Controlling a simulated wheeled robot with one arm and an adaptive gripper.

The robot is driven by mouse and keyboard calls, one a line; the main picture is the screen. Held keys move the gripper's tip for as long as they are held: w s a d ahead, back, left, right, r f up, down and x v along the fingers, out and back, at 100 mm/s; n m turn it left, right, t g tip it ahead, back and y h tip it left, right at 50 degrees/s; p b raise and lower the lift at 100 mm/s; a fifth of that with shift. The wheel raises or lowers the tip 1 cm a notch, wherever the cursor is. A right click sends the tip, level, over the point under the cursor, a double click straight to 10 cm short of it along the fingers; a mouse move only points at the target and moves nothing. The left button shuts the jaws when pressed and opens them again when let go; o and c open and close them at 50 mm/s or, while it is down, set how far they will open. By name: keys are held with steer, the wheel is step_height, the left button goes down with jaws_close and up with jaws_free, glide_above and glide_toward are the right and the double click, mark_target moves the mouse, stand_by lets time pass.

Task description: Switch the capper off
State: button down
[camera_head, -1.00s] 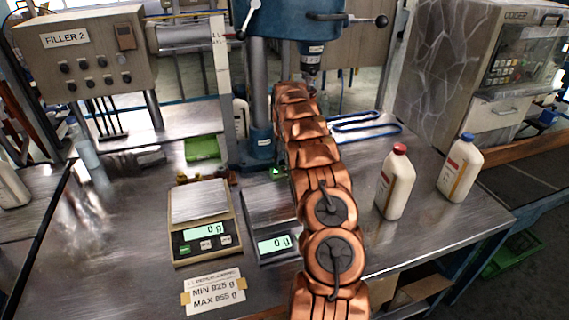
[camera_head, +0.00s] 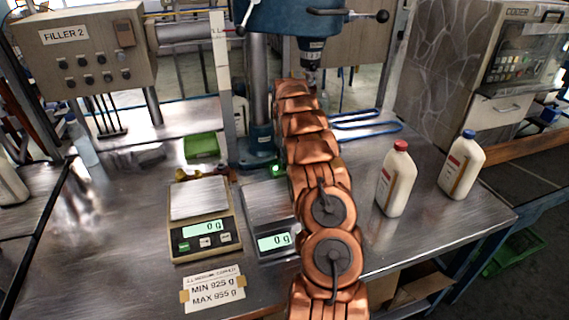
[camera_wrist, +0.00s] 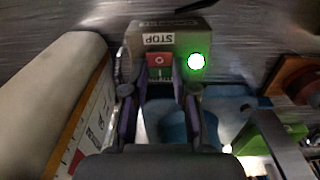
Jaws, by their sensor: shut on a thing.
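The capper (camera_head: 300,18) is the blue column machine at the back middle of the bench, with its spindle pointing down. Its small grey switch box (camera_wrist: 185,42) shows in the wrist view with an upside-down STOP label, a red rocker switch (camera_wrist: 159,60) marked O, and a lit green lamp (camera_wrist: 196,61). The lamp also shows in the head view (camera_head: 277,170), beside my copper-coloured arm. My gripper (camera_wrist: 160,80) is at the box, its two fingers closed in on either side of the red switch. In the head view my arm hides the gripper.
Two white bottles, red-capped (camera_head: 396,180) and blue-capped (camera_head: 461,166), stand right of my arm. Two scales, beige (camera_head: 205,244) and grey (camera_head: 262,212), both reading 0 g, stand to its left.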

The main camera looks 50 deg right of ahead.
steer(key=shift+s+a+t+h+b, duration=0.1)
steer(key=shift+s+t+h+b, duration=0.4)
steer(key=shift+b, duration=1.1)
steer(key=shift+w+t+h+b, duration=0.2)
steer(key=shift+t+b, duration=0.6)
steer(key=shift+b, duration=0.8)
steer(key=shift+r, duration=0.15)
steer(key=c, duration=0.9)
jaws_free()
steer(key=shift+a, duration=0.1)
steer(key=v, duration=1.1)
steer(key=shift+s+a+r, duration=0.2)
steer(key=shift+s+r, duration=0.1)
steer(key=shift+s, duration=0.05)
